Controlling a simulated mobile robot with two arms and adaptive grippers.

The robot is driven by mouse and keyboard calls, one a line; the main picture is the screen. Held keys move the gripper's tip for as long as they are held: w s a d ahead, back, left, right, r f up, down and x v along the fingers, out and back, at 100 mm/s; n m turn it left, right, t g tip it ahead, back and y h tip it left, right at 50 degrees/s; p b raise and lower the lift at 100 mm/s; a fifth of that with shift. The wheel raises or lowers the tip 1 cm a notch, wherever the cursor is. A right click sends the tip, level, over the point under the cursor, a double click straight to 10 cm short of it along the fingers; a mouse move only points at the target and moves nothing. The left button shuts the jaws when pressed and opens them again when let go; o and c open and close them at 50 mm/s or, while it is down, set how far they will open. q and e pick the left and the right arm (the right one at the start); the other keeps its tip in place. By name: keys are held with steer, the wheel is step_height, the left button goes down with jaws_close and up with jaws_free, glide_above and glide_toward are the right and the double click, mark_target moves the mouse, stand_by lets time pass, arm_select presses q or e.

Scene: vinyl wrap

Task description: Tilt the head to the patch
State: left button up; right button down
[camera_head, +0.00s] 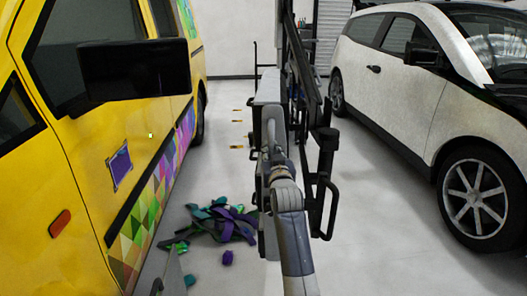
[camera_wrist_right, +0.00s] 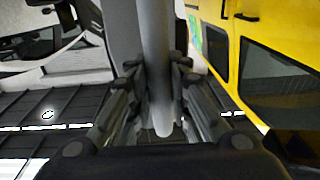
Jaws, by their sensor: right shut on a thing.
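The patch (camera_head: 120,165) is a small purple, light-edged rectangle on the yellow van's side, at left in the head view. My right gripper (camera_head: 275,135) is near the middle, to the right of the patch and apart from it. In the wrist view, my right gripper (camera_wrist_right: 158,112) is shut on a smooth grey bar (camera_wrist_right: 157,60), with fingers on both sides. The far end of the bar is cut off, so I cannot tell what it belongs to. In the head view, my arm and dark upright parts crowd the grip. My left gripper is not in view.
The yellow van (camera_head: 85,150) fills the left side, with a black mirror (camera_head: 135,70) sticking out. Purple, teal and green scraps (camera_head: 222,222) lie on the floor beside it. A white car (camera_head: 430,90) stands at right.

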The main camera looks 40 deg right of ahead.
steer(key=shift+d, duration=0.1)
steer(key=c, duration=1.5)
jaws_free()
steer(key=shift+s, duration=0.25)
steer(key=v, duration=1.1)
steer(key=shift+s+a, duration=0.2)
steer(key=shift+a, duration=0.05)
